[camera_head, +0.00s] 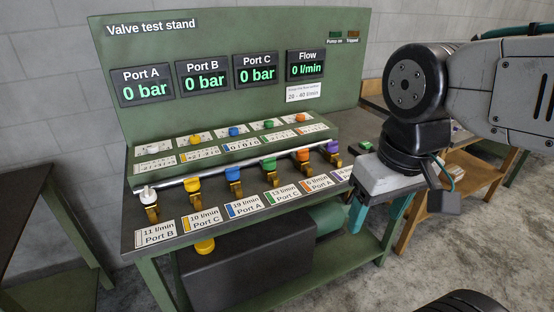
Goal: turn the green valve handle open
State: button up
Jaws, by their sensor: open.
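The green valve handle (268,164) is in a row of coloured valves along a pipe on the valve test stand (240,40). It stands between the blue valve handle (231,174) and the orange one (302,156). A brass-coloured part hangs below it, above a card that seems to read 13 l/min, Port C. My gripper (376,221) is to the right of the valve row, near the bench's right end. Its teal fingers point down, apart and empty. It does not touch the green handle.
White (148,193), yellow (193,186) and purple (333,147) valve handles share the row. Smaller coloured knobs with cards sit on a ledge behind. Port A, B and C displays read 0 bar; the flow display (306,65) reads 0 l/min. A wooden table stands behind my arm.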

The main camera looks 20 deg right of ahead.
aim_at(270, 164)
jog(key=k, duration=1.3)
jog(key=u, duration=0.7)
jog(key=i, duration=1.25)
jog(key=z, duration=0.55)
jog(key=i, duration=0.65)
jog(key=z, duration=0.55)
